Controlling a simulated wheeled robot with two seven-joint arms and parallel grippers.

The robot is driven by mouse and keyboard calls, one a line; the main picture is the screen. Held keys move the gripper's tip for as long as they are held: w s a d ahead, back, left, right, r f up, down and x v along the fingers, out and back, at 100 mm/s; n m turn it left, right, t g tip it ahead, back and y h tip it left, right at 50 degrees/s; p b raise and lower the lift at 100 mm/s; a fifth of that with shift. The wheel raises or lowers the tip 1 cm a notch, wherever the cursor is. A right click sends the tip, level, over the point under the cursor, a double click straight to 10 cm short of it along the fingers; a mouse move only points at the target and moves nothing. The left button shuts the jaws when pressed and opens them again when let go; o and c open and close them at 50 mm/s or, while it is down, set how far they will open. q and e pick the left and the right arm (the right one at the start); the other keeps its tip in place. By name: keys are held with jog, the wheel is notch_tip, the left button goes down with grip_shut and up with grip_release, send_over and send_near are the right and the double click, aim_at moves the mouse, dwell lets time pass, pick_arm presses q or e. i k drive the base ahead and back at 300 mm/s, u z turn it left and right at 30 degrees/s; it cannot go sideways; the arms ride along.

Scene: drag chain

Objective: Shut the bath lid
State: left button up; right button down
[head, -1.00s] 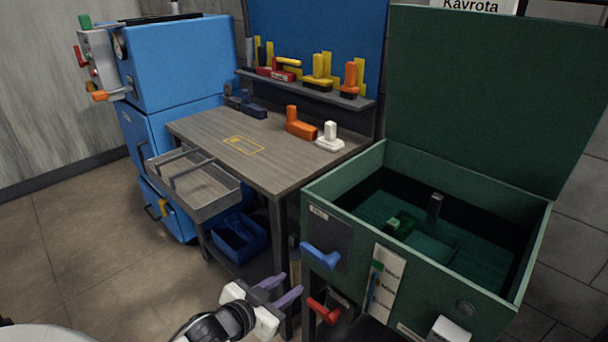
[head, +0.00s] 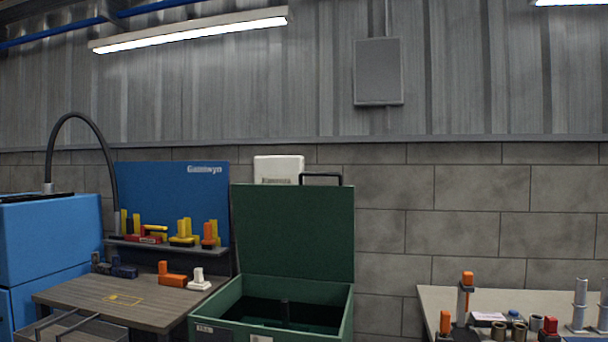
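The green bath (head: 206,327) stands at the lower middle of the head view, cut off by the bottom edge. Its green lid (head: 293,234) is raised upright at the back, so the bath is open. A dark bar-shaped handle (head: 321,175) sits at the lid's top edge, toward the right. Neither of my grippers is in view.
A wooden workbench (head: 100,297) with orange and white handled blocks stands left of the bath, before a blue panel (head: 175,178). A blue machine (head: 45,240) is at far left. A light table (head: 434,299) with several parts stands at right, with a gap between it and the bath.

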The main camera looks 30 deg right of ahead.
aim_at(301, 231)
jog(key=z, duration=0.6)
jog(key=i, duration=0.6)
jog(key=z, duration=0.6)
jog(key=i, duration=0.8)
jog(key=u, duration=0.35)
